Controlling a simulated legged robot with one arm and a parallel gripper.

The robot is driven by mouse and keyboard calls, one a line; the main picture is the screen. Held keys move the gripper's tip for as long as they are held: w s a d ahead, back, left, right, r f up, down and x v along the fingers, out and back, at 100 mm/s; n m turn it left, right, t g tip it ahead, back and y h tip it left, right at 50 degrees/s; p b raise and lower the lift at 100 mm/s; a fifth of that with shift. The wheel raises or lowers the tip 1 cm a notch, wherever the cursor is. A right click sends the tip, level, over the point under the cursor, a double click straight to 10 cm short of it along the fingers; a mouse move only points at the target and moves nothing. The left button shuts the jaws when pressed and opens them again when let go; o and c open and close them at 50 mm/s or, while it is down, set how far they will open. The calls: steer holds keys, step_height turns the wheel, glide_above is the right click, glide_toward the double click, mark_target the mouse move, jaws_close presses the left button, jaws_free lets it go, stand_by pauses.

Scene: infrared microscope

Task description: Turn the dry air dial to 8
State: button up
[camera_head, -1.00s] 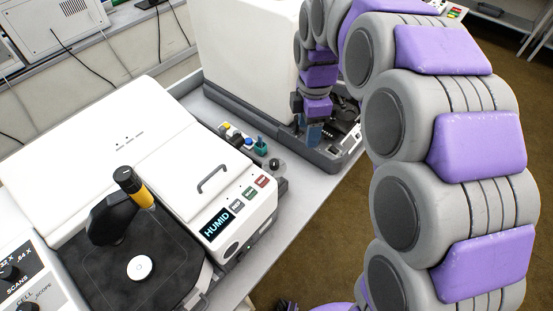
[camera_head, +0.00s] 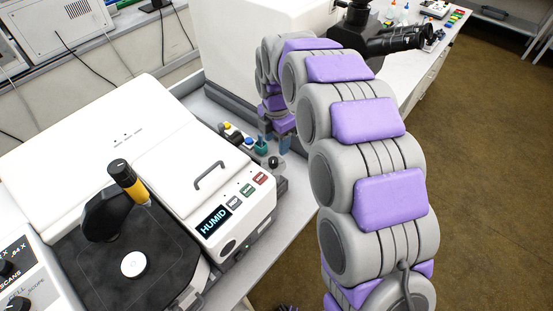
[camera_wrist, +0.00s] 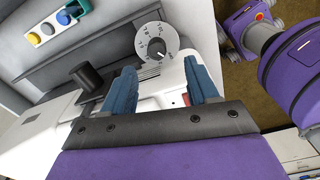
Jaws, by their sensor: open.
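The dry air dial, by its look, is a round light-grey disc (camera_wrist: 157,42) with dark numerals, beyond my fingertips in the wrist view. Its reading is too small to tell for sure. In the head view a small dark knob with a pale rim (camera_head: 273,163) at the instrument's right end appears to be the same dial. My gripper (camera_wrist: 160,82) is open and empty, with blue fingers spread below and either side of the disc, apart from it. In the head view the gripper (camera_head: 285,141) hangs just above and right of the knob, partly hidden by my arm.
The white instrument (camera_head: 170,140) has a HUMID display (camera_head: 214,222), several buttons and a dark handle (camera_head: 210,175). A row of coloured knobs (camera_head: 238,135) stands left of the dial. A microscope (camera_head: 370,35) is behind my arm. Open floor lies to the right.

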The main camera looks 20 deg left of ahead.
mark_target(271, 159)
steer(key=f, duration=0.2)
steer(key=a+f+b, duration=0.1)
steer(key=f, duration=0.1)
steer(key=a+f, duration=0.1)
steer(key=f, duration=0.1)
steer(key=shift+s+f, duration=0.1)
steer(key=shift+f, duration=0.3)
steer(key=shift+d+f, duration=0.1)
steer(key=shift+f, duration=0.25)
steer(key=shift+d+f, duration=0.25)
steer(key=shift+d, duration=0.05)
steer(key=shift+d+b, duration=0.3)
steer(key=shift+d, duration=0.2)
steer(key=shift+a+f, duration=0.1)
steer(key=shift+a, duration=0.25)
steer(key=shift+c, duration=0.4)
steer(key=shift+a+f, duration=0.1)
steer(key=shift+a, duration=0.3)
steer(key=c, duration=0.3)
steer(key=shift+d, duration=0.4)
steer(key=c, duration=0.5)
steer(key=shift+c, duration=0.8)
steer(key=shift+a, duration=0.1)
